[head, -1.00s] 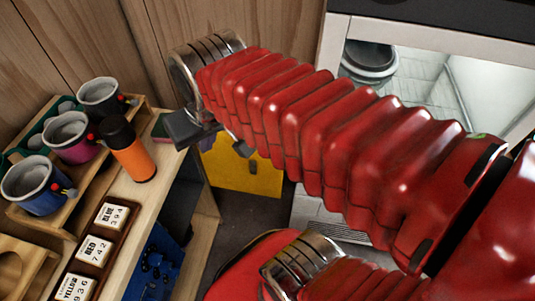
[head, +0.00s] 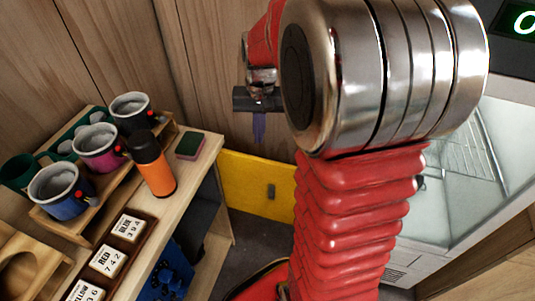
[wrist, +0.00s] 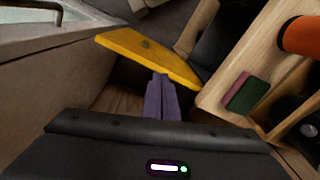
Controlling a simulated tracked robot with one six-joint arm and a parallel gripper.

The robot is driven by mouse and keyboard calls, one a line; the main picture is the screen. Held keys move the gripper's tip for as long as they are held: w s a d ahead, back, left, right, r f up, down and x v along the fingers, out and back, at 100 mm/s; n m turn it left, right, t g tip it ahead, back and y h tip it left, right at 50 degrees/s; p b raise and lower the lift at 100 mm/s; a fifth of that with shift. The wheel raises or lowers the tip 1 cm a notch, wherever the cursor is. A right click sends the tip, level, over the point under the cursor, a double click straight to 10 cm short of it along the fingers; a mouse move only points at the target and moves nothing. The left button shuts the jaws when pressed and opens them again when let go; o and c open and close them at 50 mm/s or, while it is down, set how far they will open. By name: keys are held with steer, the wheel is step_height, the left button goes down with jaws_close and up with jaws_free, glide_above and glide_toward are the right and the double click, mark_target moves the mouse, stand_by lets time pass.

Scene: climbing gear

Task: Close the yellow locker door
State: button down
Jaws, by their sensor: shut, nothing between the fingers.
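The yellow locker door (head: 250,183) stands low at the back, beyond the bench end, with a small dark handle on its face. My arm hides its right part in the head view. In the wrist view the door (wrist: 150,57) is seen from above, standing open at an angle, with a dark gap behind it. My gripper (head: 258,138) is above and behind the door in the head view. Its purple fingers (wrist: 161,80) are together and empty, pointing down toward the gap. In the wrist view the tips appear close to the door's edge; I cannot tell whether they touch.
A wooden bench stands at left with mugs (head: 97,145), an orange bottle (head: 153,165), a sponge (head: 190,146) and number tiles (head: 107,261). A white glass-fronted cabinet (head: 455,160) is at right. Dark floor lies in front of the door.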

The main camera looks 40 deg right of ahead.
mark_target(286, 181)
steer(key=d+f+m+g+y, duration=0.2)
steer(key=d+f+m, duration=0.2)
steer(key=d+f, duration=1)
step_height(286, 181, down, 2)
steer(key=shift+w+f, duration=0.1)
steer(key=shift+w, duration=0.25)
steer(key=shift+s+a+f, duration=0.65)
steer(key=shift+a+f, duration=0.2)
steer(key=shift+f, duration=0.75)
steer(key=shift+s+a+f, duration=0.65)
steer(key=shift+a+f, duration=0.25)
steer(key=shift+f, duration=0.75)
steer(key=shift+s+a+f, duration=0.65)
steer(key=shift+a+f, duration=0.2)
steer(key=shift+f, duration=0.75)
